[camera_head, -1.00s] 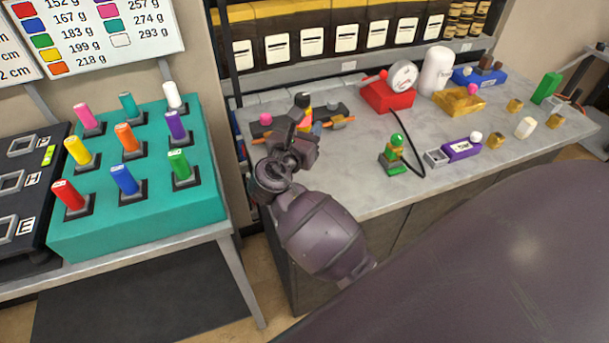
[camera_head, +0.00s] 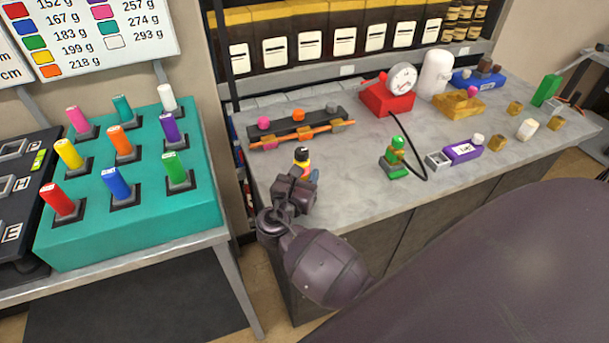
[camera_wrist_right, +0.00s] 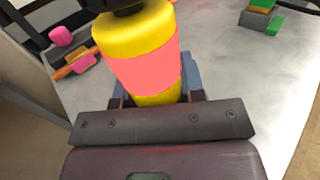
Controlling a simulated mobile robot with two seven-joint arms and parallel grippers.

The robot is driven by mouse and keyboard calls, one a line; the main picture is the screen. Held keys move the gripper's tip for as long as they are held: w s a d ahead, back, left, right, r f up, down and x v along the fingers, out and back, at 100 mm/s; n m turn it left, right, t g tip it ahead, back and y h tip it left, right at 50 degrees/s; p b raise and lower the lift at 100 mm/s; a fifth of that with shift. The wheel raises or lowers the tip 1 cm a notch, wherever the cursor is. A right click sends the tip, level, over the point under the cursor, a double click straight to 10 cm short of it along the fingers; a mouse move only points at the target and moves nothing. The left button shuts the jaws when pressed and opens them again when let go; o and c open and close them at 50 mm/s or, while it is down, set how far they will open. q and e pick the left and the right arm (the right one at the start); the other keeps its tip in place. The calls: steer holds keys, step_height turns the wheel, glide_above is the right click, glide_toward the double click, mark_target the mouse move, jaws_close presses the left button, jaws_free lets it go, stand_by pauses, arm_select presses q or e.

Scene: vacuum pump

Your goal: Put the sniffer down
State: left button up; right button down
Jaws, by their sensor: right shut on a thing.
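The sniffer (camera_head: 302,160) is a small upright cylinder with a black top and a yellow and pink body. My right gripper (camera_head: 304,182) is shut on it, at the near left part of the grey bench (camera_head: 355,185). In the right wrist view the sniffer (camera_wrist_right: 143,58) stands between the fingers, its yellow and pink bands large and close. The gripper hides its lower end, so I cannot tell whether it touches the bench top. My left gripper is not in view.
A dark rack (camera_head: 290,126) with pink, orange and grey knobs and an orange bar lies behind the gripper. A teal block (camera_head: 130,225) stands left.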

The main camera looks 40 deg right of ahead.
stand_by(0.3)
steer(key=c, duration=0.7)
jaws_free()
steer(key=shift+a, duration=0.15)
steer(key=v, duration=1.1)
steer(key=shift+s+a, duration=0.3)
steer(key=shift+s, duration=0.05)
